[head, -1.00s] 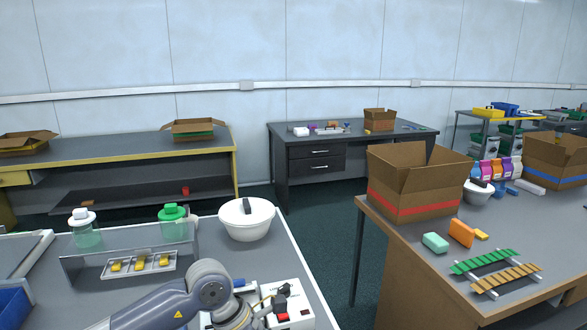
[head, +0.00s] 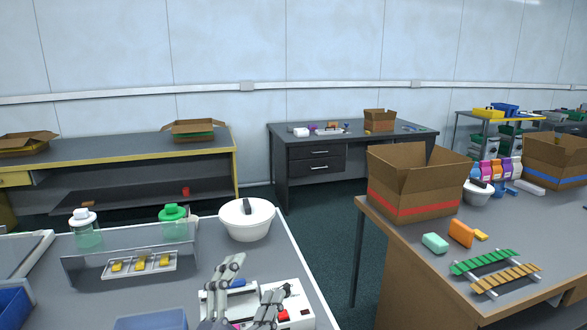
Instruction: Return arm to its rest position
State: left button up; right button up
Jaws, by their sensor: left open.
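My left gripper (head: 250,292) shows at the bottom centre of the head view. Its two grey fingers stand wide apart with nothing between them. It is over or in front of the white sealing machine (head: 297,305) on the near grey table, and hides part of it. Whether the fingers touch the machine I cannot tell. My right gripper is not in view.
A cardboard box (head: 415,190) stands on the right table. Dark floor separates the tables.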

pick_arm(q)
jog(key=s+a+f+n+g+y, duration=0.4)
jog(key=a+f+n, duration=0.15)
jog(key=f, duration=0.45)
jog(key=s+a+f+n+g+y, duration=0.35)
jog(key=a+f+n, duration=0.2)
jog(key=f, duration=0.55)
jog(key=s+a+f+n+g, duration=0.1)
jog(key=s+f+g, duration=0.35)
jog(key=s, duration=0.45)
jog(key=s+a+f+n+g, duration=0.1)
jog(key=s+f+g, duration=0.4)
jog(key=s, duration=0.4)
notch_tip(320, 180, down, 26)
jog(key=s+g, duration=0.1)
jog(key=s, duration=0.2)
jog(key=s+a+f+g, duration=0.1)
jog(key=s+a+f, duration=0.2)
jog(key=s+f, duration=1.3)
jog(key=shift+s+a+f, duration=0.15)
jog(key=shift+s+f, duration=0.25)
jog(key=shift+f, duration=0.25)
